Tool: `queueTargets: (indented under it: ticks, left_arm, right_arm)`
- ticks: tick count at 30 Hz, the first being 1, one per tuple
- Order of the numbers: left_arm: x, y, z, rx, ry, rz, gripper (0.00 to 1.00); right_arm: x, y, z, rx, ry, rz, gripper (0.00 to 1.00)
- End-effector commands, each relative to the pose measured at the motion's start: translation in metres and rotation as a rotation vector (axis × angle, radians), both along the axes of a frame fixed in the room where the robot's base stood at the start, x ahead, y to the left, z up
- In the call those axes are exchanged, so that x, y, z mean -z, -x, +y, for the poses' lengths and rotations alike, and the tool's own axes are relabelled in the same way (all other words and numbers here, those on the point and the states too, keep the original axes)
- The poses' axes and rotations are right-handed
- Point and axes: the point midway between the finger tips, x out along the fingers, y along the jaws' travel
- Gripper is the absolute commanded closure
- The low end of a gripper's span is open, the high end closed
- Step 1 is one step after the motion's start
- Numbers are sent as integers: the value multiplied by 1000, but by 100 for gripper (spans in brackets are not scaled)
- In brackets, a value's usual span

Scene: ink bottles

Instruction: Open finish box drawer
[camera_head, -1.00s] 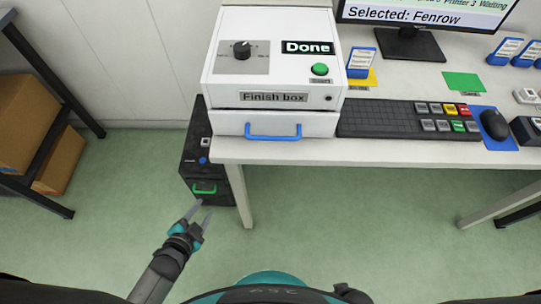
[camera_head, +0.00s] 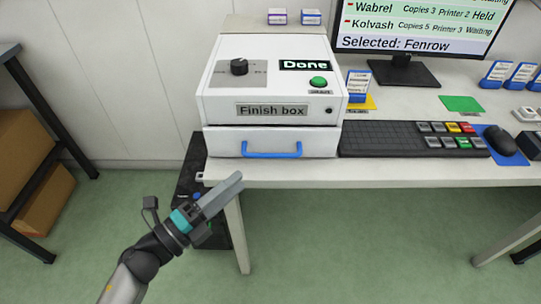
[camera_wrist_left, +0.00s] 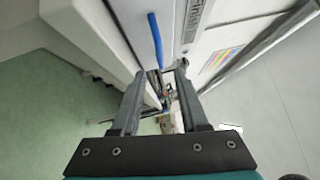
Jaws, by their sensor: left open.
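The white finish box (camera_head: 220,108) stands on the desk's left end, with a dial, a green button and a "Done" sign on its top. Its drawer (camera_head: 221,146) below looks shut and has a blue handle (camera_head: 272,155). My left gripper (camera_head: 236,181) is open and empty, in front of and a little below the drawer, left of the handle. In the left wrist view the blue handle (camera_wrist_left: 155,40) shows beyond the two open fingers (camera_wrist_left: 158,72), apart from them. My right gripper is not in view.
The desk's front edge (camera_head: 330,183) runs right of my gripper. A black cabinet (camera_head: 188,165) stands under the desk's left end, partly behind my arm. A keyboard (camera_head: 400,140) lies right of the box. A shelf with cardboard boxes (camera_head: 22,150) is at far left.

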Motion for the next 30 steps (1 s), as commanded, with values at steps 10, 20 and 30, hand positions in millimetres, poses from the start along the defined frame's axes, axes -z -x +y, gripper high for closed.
queueTargets:
  ticks: [10,20,30]
  left_arm:
    - [-9,-50,-50,0,4,0,56]
    - [-13,-75,-76,0,3,3,56]
    - [-14,-76,-78,0,3,3,57]
  right_arm:
    - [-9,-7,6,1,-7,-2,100]
    - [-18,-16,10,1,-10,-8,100]
    - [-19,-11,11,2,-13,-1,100]
